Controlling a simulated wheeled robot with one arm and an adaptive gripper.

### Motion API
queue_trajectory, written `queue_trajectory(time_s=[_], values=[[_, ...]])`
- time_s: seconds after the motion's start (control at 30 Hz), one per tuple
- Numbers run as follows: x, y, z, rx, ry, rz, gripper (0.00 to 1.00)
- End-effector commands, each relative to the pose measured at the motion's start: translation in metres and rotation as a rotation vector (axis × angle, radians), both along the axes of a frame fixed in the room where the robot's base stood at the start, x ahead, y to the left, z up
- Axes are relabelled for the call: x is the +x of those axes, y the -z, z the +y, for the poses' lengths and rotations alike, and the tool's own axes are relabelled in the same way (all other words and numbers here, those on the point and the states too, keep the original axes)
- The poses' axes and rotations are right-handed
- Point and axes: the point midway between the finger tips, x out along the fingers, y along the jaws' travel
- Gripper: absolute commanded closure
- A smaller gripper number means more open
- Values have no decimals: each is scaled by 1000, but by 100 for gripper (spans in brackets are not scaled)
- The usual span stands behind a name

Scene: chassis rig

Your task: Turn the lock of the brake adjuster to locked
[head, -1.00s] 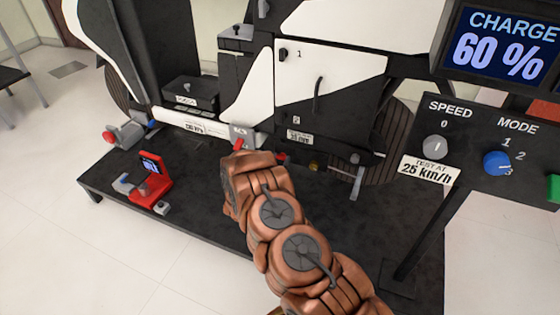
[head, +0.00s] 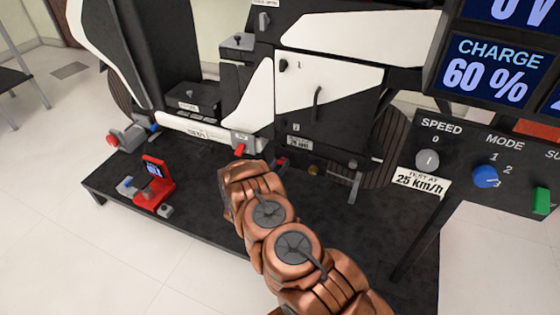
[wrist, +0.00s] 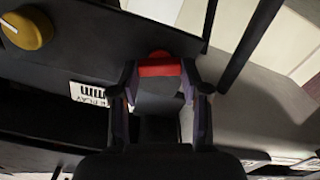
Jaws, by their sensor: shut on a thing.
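My gripper (wrist: 160,78) shows in the wrist view with its two dark fingers on either side of a red lever end (wrist: 158,66), shut on it. A dark block lies just below the red part, between the fingers. A yellow knob (wrist: 27,29) and a white label reading "PLAY mm" (wrist: 88,94) are to the left. In the head view my copper-coloured arm hides the gripper and what it holds. A red lever (head: 240,150) and another red part (head: 280,162) show just beyond the arm. I cannot tell the lock's position from its markings.
The black platform (head: 345,230) carries the white and black chassis (head: 330,75). A red device with a small screen (head: 155,185) stands at its left. A control panel with speed and mode knobs (head: 485,176) and a charge display (head: 497,68) stands at the right.

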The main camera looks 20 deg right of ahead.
Motion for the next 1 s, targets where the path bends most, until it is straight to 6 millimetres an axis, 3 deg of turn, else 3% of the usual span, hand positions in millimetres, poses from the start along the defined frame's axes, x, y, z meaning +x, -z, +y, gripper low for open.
queue_trajectory(time_s=[1.0], values=[[1, 3, 2, -667, -1, 674, 89]])
